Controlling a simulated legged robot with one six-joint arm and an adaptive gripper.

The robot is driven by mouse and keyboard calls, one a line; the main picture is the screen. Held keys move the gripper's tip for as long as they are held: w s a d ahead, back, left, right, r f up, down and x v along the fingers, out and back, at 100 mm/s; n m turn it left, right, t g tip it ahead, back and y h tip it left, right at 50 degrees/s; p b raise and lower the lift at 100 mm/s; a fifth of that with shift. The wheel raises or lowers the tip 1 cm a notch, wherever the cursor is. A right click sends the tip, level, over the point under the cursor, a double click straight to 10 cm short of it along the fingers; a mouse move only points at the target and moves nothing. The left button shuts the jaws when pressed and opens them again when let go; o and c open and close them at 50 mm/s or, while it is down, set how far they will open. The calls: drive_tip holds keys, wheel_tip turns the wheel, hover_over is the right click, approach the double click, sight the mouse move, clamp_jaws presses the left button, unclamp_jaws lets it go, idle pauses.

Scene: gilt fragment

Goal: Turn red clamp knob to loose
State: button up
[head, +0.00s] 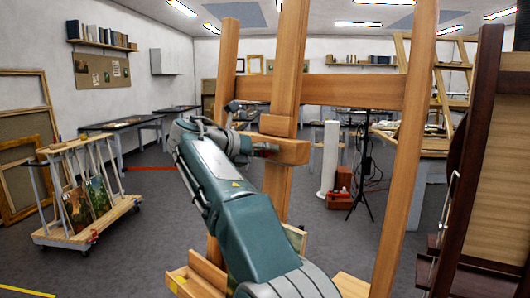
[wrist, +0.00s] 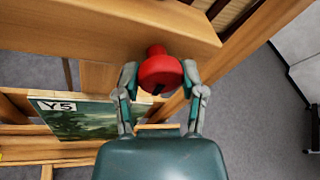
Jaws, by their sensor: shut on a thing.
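The red clamp knob (wrist: 159,72) shows in the wrist view, on the side of a wooden easel block (wrist: 120,22). My gripper (wrist: 160,76) has one finger on each side of the knob and is shut on it. A dark mark shows on the knob's face; I cannot read its setting. In the head view, my gripper (head: 262,150) is at the easel's central post (head: 286,75), and a small bit of red shows at its tip. Most of the knob is hidden there by the gripper.
A panel labelled Y5 (wrist: 90,118) rests low on the easel beneath my gripper. Easel uprights (head: 405,130) stand close on both sides. A dark wooden frame (head: 480,140) is near at right. A cart with paintings (head: 85,210) stands at left, with open floor between.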

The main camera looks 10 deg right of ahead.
drive_tip(key=shift+w+a, duration=0.1)
idle(0.3)
drive_tip(key=o, duration=1.2)
drive_tip(key=shift+f, duration=0.1)
drive_tip(key=shift+c, duration=0.2)
drive_tip(key=shift+w+a, duration=0.1)
drive_tip(key=v, duration=1.2)
